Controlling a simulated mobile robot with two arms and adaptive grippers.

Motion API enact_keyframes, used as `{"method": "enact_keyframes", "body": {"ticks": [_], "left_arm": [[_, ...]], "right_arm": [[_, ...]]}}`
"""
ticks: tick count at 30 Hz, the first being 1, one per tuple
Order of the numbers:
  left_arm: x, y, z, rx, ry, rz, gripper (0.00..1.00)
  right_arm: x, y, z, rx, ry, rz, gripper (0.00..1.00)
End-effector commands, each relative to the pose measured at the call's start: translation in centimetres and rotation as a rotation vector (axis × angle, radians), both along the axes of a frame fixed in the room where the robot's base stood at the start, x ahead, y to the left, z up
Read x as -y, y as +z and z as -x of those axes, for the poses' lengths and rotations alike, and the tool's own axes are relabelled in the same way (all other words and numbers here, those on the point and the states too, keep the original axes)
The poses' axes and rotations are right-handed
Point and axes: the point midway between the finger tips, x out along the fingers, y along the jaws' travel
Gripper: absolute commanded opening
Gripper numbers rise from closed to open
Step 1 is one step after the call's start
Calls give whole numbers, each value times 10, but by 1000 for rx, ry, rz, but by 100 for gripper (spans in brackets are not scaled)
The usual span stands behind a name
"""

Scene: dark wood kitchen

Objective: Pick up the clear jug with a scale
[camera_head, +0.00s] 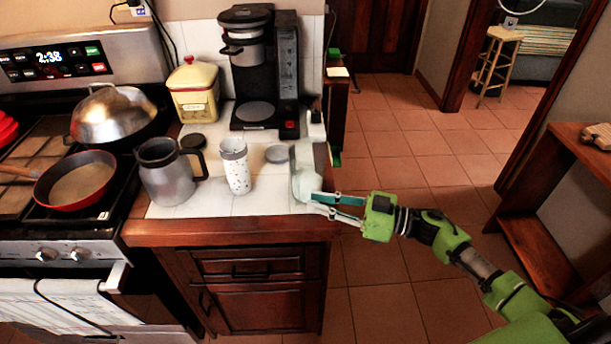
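A pale, see-through vessel (306,184), which looks like the clear jug, stands at the right front corner of the white tiled counter. No scale marks can be made out on it at this size. My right gripper (314,202) comes in from the right at the counter's edge. Its two fingers are apart, one above the other in the picture, and their tips reach the near side of the jug. Whether they touch or grip it cannot be told. My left gripper is not in view.
On the counter (265,204) stand a patterned white cup (235,168), a grey metal mug (168,172), a yellow canister (194,92) and a black coffee maker (247,70). A round grey lid (278,154) lies near the jug. The stove (60,228) is left; open tiled floor lies right.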

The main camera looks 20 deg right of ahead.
Motion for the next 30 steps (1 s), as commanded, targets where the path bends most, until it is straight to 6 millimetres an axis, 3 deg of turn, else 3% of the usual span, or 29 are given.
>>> {"method": "enact_keyframes", "body": {"ticks": [14, 23, 25, 30], "left_arm": [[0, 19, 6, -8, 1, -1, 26], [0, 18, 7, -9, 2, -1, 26], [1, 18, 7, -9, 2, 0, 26], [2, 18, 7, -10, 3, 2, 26]], "right_arm": [[-45, 3, -29, 0, 0, -2, 17], [-49, 0, -32, 0, 0, 1, 17], [-49, 0, -32, 1, 0, 1, 1], [-49, 2, -32, 4, 0, 0, 0]]}}
